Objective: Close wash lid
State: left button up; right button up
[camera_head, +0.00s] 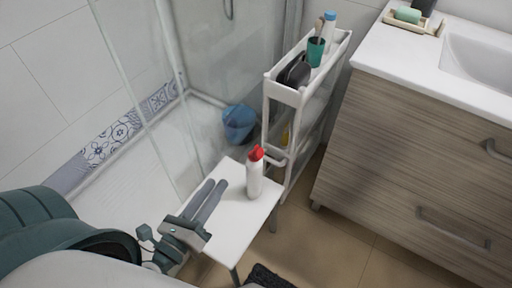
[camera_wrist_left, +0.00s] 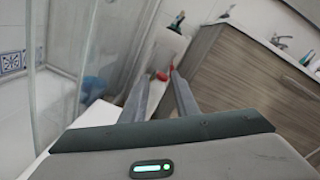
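The wash bottle (camera_head: 254,180) is white and stands upright on a small white table. Its red lid (camera_head: 257,153) is on top, and a red part appears to stick out to the right; the picture is too small to tell how far open it is. The red lid also shows in the left wrist view (camera_wrist_left: 162,76), between the fingertips and beyond them. My left gripper (camera_head: 217,185) is open and empty over the table, left of the bottle and apart from it. It also shows in the left wrist view (camera_wrist_left: 158,80). My right gripper is not in view.
The white table (camera_head: 230,225) is otherwise clear. A white slim cart (camera_head: 283,97) with a teal cup (camera_head: 316,51) and bottles stands behind it. A wooden vanity (camera_head: 400,150) is at the right. A glass shower wall and a blue bucket (camera_head: 238,122) are behind left.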

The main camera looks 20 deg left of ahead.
aim_at(256, 146)
pick_arm(q)
jog(key=d+m, duration=0.1)
jog(key=d+m+h, duration=0.1)
jog(key=shift+s+r+m+h, duration=0.15)
jog(key=shift+s+m+h, duration=0.15)
jog(key=shift+s+m, duration=0.1)
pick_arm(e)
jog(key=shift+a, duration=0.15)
pick_arm(q)
jog(key=shift+w+a, duration=0.1)
jog(key=shift+w, duration=0.05)
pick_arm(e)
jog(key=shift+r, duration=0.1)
